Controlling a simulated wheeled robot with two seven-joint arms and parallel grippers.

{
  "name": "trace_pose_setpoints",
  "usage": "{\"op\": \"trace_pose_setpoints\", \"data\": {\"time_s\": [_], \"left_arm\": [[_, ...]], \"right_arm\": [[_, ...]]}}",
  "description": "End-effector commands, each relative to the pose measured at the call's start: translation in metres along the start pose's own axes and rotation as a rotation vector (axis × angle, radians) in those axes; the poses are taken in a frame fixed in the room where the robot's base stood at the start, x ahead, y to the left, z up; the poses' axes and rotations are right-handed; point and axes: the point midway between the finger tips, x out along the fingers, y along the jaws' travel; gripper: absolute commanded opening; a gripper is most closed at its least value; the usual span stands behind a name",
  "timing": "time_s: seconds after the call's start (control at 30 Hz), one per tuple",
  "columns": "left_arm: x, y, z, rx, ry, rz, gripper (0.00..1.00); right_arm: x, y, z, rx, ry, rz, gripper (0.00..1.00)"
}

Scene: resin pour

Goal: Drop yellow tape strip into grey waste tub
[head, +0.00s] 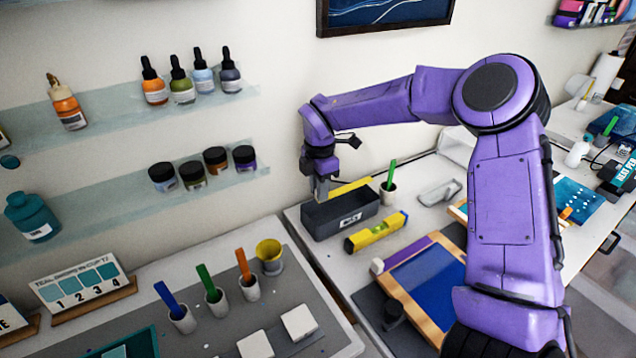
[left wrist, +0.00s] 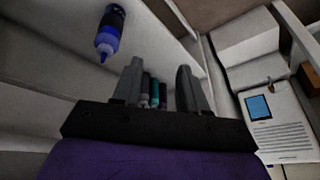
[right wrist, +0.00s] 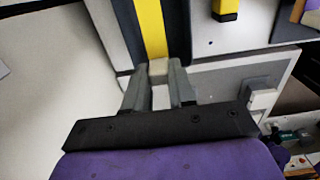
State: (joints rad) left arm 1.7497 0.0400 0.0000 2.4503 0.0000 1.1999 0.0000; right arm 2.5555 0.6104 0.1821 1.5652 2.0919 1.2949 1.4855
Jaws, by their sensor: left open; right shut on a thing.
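The yellow tape strip (head: 351,186) shows in the head view along the far side of the grey waste tub (head: 327,219). My right gripper (head: 321,191) is at the tub's left end, shut on the strip. In the right wrist view the yellow strip (right wrist: 150,28) runs away from the fingertips (right wrist: 158,76), with the dark tub (right wrist: 127,25) on both sides of it. A small pale piece sits between the fingertips. I cannot tell how high the strip is above the tub. My left gripper (left wrist: 158,88) is open and empty in the left wrist view, outside the head view.
A yellow spirit level (head: 376,232) lies just in front of the tub. A small cup with a green stick (head: 389,190) stands to its right. A wood-framed blue screen (head: 432,285) lies nearer. Cups with coloured sticks (head: 214,294) stand at the left, below shelves of bottles.

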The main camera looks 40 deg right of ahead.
Motion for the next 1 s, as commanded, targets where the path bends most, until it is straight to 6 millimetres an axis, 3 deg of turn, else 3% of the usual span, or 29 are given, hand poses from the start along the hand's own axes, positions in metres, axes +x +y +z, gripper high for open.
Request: {"op": "trace_pose_setpoints", "data": {"time_s": [0.1, 0.4, 0.57, 0.83, 0.87, 0.9, 0.93, 1.0], "left_arm": [[0.018, 0.002, 0.007, 0.0, 0.0, 0.0, 0.43], [0.055, 0.005, 0.022, 0.0, 0.0, 0.0, 0.43], [0.063, 0.006, 0.026, 0.0, 0.0, 0.0, 0.43], [0.062, 0.006, 0.025, 0.0, 0.001, 0.0, 0.43], [0.062, 0.006, 0.025, 0.0, 0.0, 0.0, 0.43], [0.062, 0.006, 0.025, 0.0, 0.0, 0.0, 0.43], [0.062, 0.006, 0.025, 0.0, 0.0, 0.0, 0.43], [0.062, 0.006, 0.025, 0.0, 0.0, 0.0, 0.43]], "right_arm": [[0.025, 0.0, 0.0, -0.001, 0.0, 0.0, 0.0], [0.068, 0.001, -0.001, -0.002, 0.001, 0.0, 0.0], [0.077, 0.001, -0.001, -0.003, 0.0, 0.0, 0.0], [0.076, 0.001, -0.001, -0.003, 0.0, 0.0, 0.0], [0.076, 0.001, -0.001, -0.003, 0.0, 0.001, 0.34], [0.076, 0.001, -0.001, -0.003, 0.0, 0.0, 0.47], [0.076, 0.001, -0.001, -0.003, 0.0, 0.001, 0.54], [0.076, 0.001, -0.001, -0.003, 0.0, 0.001, 0.54]]}}
